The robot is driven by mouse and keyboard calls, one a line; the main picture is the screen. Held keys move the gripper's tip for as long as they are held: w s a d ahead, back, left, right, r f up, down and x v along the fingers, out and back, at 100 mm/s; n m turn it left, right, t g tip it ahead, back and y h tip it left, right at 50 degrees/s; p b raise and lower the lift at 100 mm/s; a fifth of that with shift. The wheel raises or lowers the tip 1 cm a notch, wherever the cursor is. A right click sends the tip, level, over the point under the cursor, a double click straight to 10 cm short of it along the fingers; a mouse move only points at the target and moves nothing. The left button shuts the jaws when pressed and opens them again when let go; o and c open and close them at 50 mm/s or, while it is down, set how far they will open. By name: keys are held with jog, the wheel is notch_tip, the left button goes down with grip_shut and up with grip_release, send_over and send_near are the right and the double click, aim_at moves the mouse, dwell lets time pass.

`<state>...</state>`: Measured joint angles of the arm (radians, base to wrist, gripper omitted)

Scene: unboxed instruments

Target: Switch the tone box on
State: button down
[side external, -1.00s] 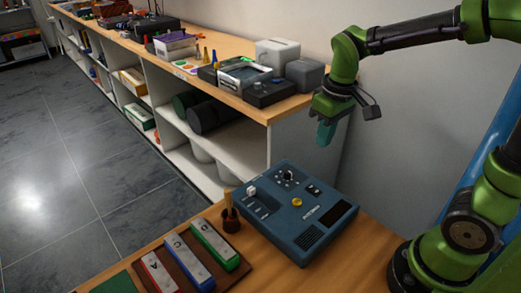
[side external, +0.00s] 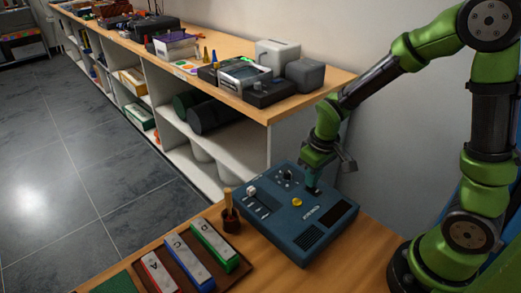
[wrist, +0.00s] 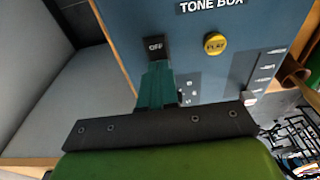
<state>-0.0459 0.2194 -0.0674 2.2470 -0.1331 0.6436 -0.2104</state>
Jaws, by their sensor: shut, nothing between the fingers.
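The tone box (side external: 290,222) is a blue-grey box on the wooden table, with a speaker grille, a yellow button (side external: 297,202), knobs and sliders. In the wrist view the box (wrist: 225,75) shows "TONE BOX" lettering and the yellow PLAY button (wrist: 215,43). A black switch (wrist: 156,47) with lettering that seems to read "OFF" lies just beyond my fingertips. My gripper (side external: 313,190) is shut and empty, pointing down at the box's far side; it also shows in the wrist view (wrist: 157,66). In the side view it hides the switch. I cannot tell whether the fingertips touch it.
A chime-bar set with red, blue and green bars (side external: 190,255) and a brown cup with a wooden stick (side external: 230,218) stand left of the box. A shelf unit (side external: 345,82) with several instruments stands behind. The table's right front is clear.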

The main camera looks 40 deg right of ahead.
jog(key=shift+f, duration=0.25)
jog(key=shift+w+f, duration=0.1)
jog(key=shift+f, duration=0.1)
dwell(0.4)
jog(key=shift+s+r, duration=0.2)
jog(key=shift+s, duration=0.6)
jog(key=shift+r, duration=0.1)
notch_tip(320, 180, up, 14)
jog(key=s, duration=0.1)
jog(key=shift+s, duration=0.35)
